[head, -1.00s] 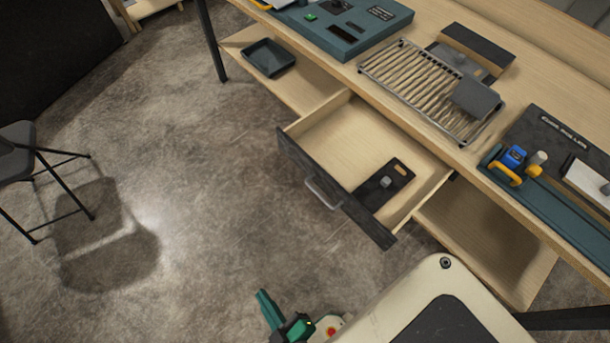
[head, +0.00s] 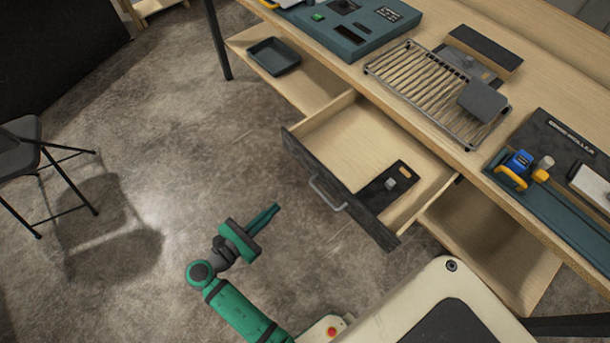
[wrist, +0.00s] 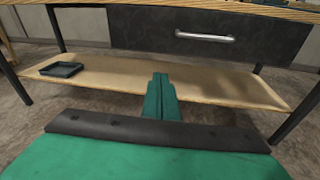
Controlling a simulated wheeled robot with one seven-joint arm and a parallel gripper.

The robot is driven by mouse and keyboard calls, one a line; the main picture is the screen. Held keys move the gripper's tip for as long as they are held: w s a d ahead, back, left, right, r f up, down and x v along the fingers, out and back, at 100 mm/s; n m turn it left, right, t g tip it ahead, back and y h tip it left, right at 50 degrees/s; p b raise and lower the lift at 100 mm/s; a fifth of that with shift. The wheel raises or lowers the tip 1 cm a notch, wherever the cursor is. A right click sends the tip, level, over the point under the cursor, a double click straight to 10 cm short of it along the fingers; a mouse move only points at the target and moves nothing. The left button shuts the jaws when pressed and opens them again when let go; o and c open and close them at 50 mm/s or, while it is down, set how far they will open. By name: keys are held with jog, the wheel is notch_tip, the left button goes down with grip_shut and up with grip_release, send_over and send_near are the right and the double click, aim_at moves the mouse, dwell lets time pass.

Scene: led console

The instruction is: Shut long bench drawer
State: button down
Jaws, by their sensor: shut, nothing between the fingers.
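The long bench drawer (head: 365,160) stands pulled out from under the wooden bench. Its dark front has a silver bar handle (head: 327,194). Inside lies a dark plate with a slot and a small grey knob (head: 388,188). My green gripper (head: 277,208) is shut and empty, in front of the drawer and left of the handle, apart from it. In the wrist view the shut fingers (wrist: 160,80) point toward the bench, below and left of the drawer handle (wrist: 204,36). The drawer's inside is hidden in that view.
A lower shelf (wrist: 215,82) runs under the bench and holds a dark tray (head: 274,56). The bench top carries a teal console (head: 350,28), a wire rack (head: 425,85) and a tool board (head: 560,145). A folding chair (head: 30,150) stands left. The floor before the drawer is clear.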

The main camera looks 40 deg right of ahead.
notch_tip(320, 180, up, 4)
jog(key=g+h, duration=0.2)
send_near(314, 170)
jog(key=shift+m, duration=0.3)
jog(key=d, duration=0.6)
jog(key=shift+w, duration=0.3)
jog(key=shift+s+d+r, duration=0.1)
jog(key=shift+d, duration=0.15)
